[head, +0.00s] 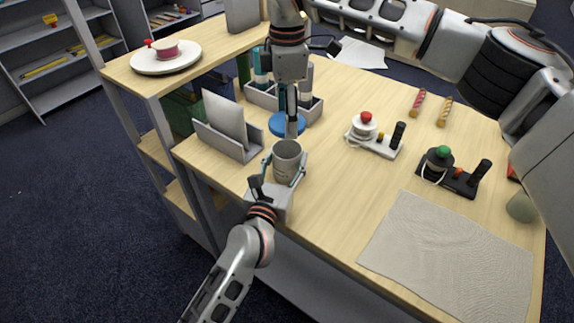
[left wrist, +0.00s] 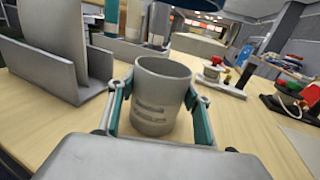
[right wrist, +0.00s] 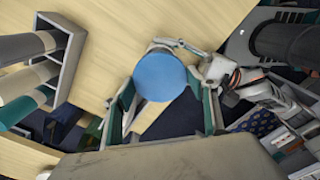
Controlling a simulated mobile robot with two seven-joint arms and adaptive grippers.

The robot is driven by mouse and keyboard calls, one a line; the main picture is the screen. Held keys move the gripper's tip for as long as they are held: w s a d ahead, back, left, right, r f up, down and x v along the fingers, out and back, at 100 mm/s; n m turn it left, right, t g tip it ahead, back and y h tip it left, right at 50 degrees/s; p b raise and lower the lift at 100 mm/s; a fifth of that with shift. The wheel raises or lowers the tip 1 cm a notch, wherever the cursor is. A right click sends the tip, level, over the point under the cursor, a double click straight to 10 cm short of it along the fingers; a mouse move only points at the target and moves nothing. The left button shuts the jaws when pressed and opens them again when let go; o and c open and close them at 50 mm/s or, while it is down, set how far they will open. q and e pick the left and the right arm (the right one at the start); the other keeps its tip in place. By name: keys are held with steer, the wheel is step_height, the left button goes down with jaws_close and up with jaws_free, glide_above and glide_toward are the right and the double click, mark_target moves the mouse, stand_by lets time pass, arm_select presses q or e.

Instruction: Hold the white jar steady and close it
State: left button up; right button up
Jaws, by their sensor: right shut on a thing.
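The white jar (head: 287,160), greyish and without a lid on it, stands upright near the table's front edge. It also shows in the left wrist view (left wrist: 160,95), with dark lines on its side. My left gripper (head: 284,166) has a finger on each side of the jar, with a slim gap showing at the left finger. My right gripper (head: 291,118) points down beyond the jar, shut on a round blue lid (head: 281,124). The lid's flat face fills the space between the fingers in the right wrist view (right wrist: 160,76). In the left wrist view the lid (left wrist: 198,45) is above rim height.
A grey file holder (head: 228,138) stands left of the jar, and a compartment caddy (head: 262,97) stands behind. Two devices with a red (head: 365,118) and a green knob (head: 443,151) are to the right. A grey cloth (head: 450,255) lies at front right.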

mark_target(287, 142)
steer(key=shift+f, duration=2.5)
steer(key=shift+f, duration=0.1)
steer(key=shift+f, duration=0.8)
steer(key=shift+f, duration=0.55)
steer(key=m, duration=1.3)
steer(key=shift+m, duration=0.3)
steer(key=o, duration=0.8)
steer(key=shift+c, duration=0.2)
